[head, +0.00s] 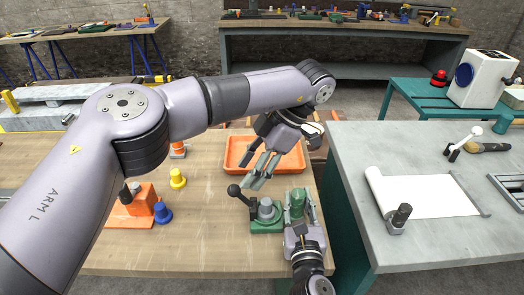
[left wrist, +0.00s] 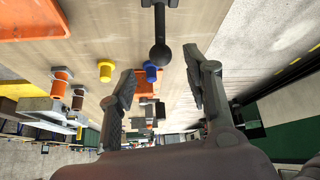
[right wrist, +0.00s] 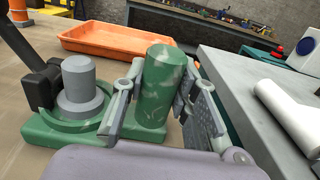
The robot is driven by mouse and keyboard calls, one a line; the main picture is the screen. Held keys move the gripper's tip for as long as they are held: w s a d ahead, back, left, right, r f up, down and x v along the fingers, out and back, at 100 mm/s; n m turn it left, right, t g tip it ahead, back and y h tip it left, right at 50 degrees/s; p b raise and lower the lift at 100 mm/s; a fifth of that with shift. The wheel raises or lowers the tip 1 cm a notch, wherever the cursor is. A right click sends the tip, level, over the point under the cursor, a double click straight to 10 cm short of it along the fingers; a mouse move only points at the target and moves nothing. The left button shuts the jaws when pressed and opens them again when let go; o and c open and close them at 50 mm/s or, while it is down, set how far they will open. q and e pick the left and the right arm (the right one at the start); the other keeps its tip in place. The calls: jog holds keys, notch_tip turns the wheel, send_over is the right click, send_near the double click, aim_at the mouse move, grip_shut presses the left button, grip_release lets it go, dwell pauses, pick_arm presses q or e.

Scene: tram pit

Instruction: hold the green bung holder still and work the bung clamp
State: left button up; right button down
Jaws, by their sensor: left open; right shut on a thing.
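The green bung holder (head: 262,228) stands near the table's front right corner, with a grey bung (head: 266,208) in its seat. The grey bung also shows in the right wrist view (right wrist: 78,88). The clamp lever with a black ball knob (head: 233,190) rises at the holder's left side. My right gripper (head: 300,207) is shut on the holder's green upright post (right wrist: 158,90), one finger on each side. My left gripper (head: 257,167) is open and empty, above and behind the holder. In the left wrist view the black knob (left wrist: 160,55) appears between its spread fingers, apart from both.
An orange tray (head: 235,155) lies behind the holder. A yellow bung (head: 177,180), a blue bung (head: 163,213) and an orange holder (head: 144,200) stand to the left. A grey bench (head: 350,150) with a white sheet (head: 425,193) adjoins at right.

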pick_arm(q)
jog(key=v, duration=0.6)
jog(key=shift+d+r, duration=0.2)
pick_arm(e)
jog(key=c, duration=1.2)
grip_release()
jog(key=shift+s, duration=0.1)
